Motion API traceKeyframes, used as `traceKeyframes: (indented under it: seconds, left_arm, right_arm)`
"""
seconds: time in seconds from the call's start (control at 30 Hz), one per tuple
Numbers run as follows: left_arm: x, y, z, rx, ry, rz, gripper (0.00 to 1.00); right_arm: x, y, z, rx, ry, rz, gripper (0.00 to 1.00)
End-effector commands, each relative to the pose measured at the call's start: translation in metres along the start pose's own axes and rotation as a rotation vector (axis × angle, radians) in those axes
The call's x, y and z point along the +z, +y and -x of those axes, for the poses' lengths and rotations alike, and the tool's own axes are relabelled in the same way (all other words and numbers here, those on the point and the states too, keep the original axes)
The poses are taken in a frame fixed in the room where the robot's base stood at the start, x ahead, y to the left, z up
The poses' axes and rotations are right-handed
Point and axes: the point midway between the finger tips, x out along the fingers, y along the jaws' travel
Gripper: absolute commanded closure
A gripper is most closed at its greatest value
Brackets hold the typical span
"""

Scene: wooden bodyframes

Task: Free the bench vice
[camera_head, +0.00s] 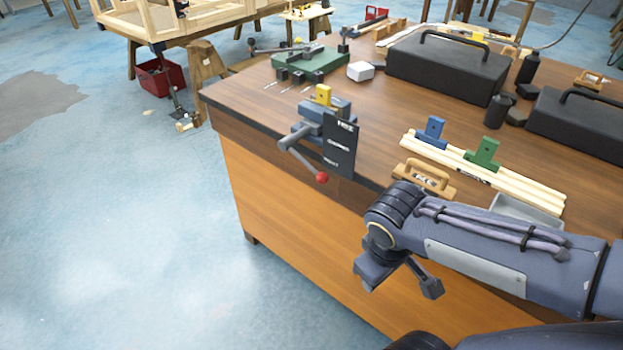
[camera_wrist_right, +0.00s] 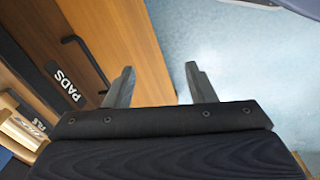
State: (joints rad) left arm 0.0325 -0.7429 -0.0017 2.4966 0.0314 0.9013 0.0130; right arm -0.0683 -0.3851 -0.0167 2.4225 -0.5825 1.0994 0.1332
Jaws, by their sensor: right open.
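The bench vice (camera_head: 320,121) is blue-grey and is mounted at the front left edge of the wooden workbench (camera_head: 243,116). A yellow block (camera_head: 323,95) sits at its top, by the jaws; I cannot tell how tightly it is held. The vice's lever (camera_head: 301,163) slants down to a red ball end (camera_head: 322,178). A black panel with white lettering (camera_head: 340,146) stands beside the vice. My right gripper (camera_head: 400,287) is open and empty, in front of the bench and right of the lever. Its two fingers show apart in the right wrist view (camera_wrist_right: 157,87). My left gripper is not in view.
A wooden-handled tool (camera_head: 424,179) and light wood strips with blue (camera_head: 431,131) and green (camera_head: 484,153) blocks lie near the bench's front edge. Black cases (camera_head: 447,67) stand further back.

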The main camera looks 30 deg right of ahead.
Motion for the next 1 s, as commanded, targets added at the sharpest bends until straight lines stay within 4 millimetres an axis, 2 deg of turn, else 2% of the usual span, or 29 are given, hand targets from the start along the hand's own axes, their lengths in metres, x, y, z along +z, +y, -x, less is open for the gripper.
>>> traceKeyframes:
  seconds: [0.03, 0.17, 0.27, 0.37, 0.47, 0.53, 0.6, 0.7, 0.8, 0.87, 1.0]
  left_arm:
    - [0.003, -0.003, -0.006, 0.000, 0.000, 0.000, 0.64]
    - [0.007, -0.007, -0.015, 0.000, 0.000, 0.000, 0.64]
    - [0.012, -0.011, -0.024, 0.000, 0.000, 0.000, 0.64]
    - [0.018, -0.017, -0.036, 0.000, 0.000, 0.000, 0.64]
    - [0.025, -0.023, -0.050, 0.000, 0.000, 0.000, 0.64]
    - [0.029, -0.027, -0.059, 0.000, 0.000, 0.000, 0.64]
    - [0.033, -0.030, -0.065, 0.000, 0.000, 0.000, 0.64]
    - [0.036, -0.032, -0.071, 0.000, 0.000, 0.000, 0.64]
    - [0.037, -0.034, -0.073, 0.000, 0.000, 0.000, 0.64]
    - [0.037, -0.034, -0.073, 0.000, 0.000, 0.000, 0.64]
    - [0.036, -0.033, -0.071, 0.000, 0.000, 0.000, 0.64]
  right_arm:
    - [-0.001, 0.006, -0.010, 0.046, -0.034, 0.039, 0.50]
    - [-0.007, 0.029, -0.025, 0.201, -0.112, 0.145, 0.50]
    - [-0.020, 0.051, -0.036, 0.356, -0.171, 0.250, 0.50]
    - [-0.048, 0.073, -0.046, 0.568, -0.220, 0.389, 0.50]
    - [-0.097, 0.087, -0.051, 0.840, -0.225, 0.559, 0.50]
    - [-0.136, 0.084, -0.050, 1.023, -0.192, 0.669, 0.50]
    - [-0.172, 0.074, -0.049, 1.176, -0.138, 0.760, 0.50]
    - [-0.210, 0.053, -0.046, 1.334, -0.051, 0.854, 0.50]
    - [-0.231, 0.037, -0.044, 1.422, 0.013, 0.905, 0.50]
    - [-0.237, 0.033, -0.043, 1.448, 0.035, 0.920, 0.50]
    - [-0.246, 0.041, -0.042, 1.460, 0.045, 0.923, 0.50]
